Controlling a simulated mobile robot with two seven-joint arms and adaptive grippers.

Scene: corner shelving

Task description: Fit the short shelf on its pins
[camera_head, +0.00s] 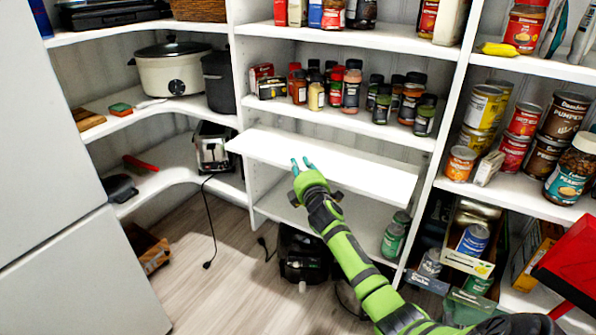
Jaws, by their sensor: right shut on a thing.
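The short shelf (350,172) is a plain white board in the middle bay, below the spice shelf. It slopes down to the right in the picture. Its left end overlaps the left upright (243,80) in view, and its right end comes close to the right upright (446,130). My right gripper (301,164) is shut on the board near the middle of its front edge, with teal fingertips over the white surface. The pins are not visible, so I cannot tell whether the board touches them. My left gripper is out of view.
Spice jars (352,88) crowd the shelf above. A toaster (213,147) stands left of the bay. Cans and jars fill the right bay. A black appliance (302,255) is below.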

